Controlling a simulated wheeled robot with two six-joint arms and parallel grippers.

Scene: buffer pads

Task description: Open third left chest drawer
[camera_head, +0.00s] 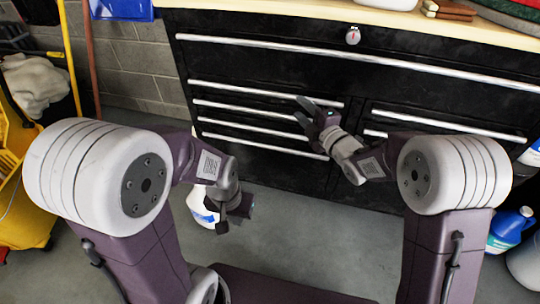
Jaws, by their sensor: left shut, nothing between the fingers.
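The black tool chest (265,62) stands across the back, with a stack of left drawers under one wide top drawer. The third left drawer's silver handle (250,128) runs below two similar handles and above a fourth. All left drawers look closed. My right gripper (302,110) is in front of the right part of this stack, its two dark fingers apart and pointing left toward the handles. It hides the right ends of some handles; I cannot tell whether it touches one. My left gripper (237,211) is low in front of the chest, shut and empty.
A white bottle (203,208) stands on the floor behind my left gripper. A yellow bucket (22,205) is at the left, and a blue jug (508,229) at the right. Grey floor (285,225) is clear in front of the chest.

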